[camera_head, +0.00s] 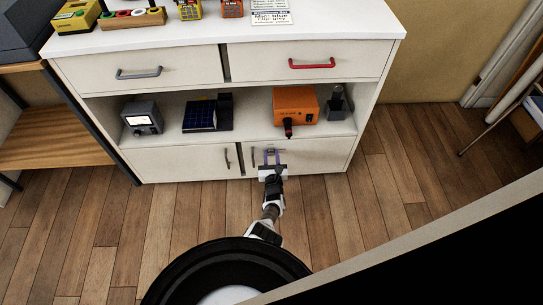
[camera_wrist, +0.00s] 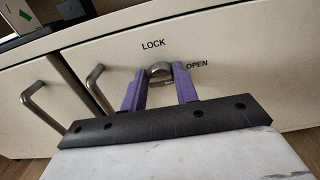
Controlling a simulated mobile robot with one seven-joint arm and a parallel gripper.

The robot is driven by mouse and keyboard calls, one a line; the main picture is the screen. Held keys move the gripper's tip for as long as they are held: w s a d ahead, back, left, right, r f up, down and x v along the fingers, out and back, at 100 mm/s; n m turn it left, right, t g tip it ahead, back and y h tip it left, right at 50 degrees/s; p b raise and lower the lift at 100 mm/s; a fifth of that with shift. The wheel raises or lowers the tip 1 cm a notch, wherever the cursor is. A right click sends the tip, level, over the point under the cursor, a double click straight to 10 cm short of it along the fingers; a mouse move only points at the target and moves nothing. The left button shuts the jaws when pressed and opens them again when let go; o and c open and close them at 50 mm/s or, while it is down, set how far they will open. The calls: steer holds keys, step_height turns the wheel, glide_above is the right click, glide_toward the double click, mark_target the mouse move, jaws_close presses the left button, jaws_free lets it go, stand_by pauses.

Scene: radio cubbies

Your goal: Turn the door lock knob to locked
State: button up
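The door lock knob (camera_wrist: 160,72) is a small metallic knob on the front of the lower right cabinet door (camera_head: 310,155). In the wrist view the word LOCK is printed above it and OPEN to its right. My gripper (camera_wrist: 160,88) has two purple fingers, spread apart, with the knob showing between their tips. I cannot tell whether either finger touches the knob. In the head view my gripper (camera_head: 271,157) is in front of the same door and hides the knob.
Bar handles stand on the lower doors, left (camera_wrist: 45,105) and right (camera_wrist: 99,90), beside the knob. Above are a shelf with an orange device (camera_head: 295,104) and drawers with grey (camera_head: 139,73) and red (camera_head: 312,64) handles. The wooden floor (camera_head: 390,175) to the right is clear.

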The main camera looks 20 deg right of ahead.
steer(key=c, duration=0.5)
steer(key=shift+n, duration=0.8)
steer(key=o, duration=1)
steer(key=shift+c, duration=0.2)
steer(key=shift+s, duration=0.15)
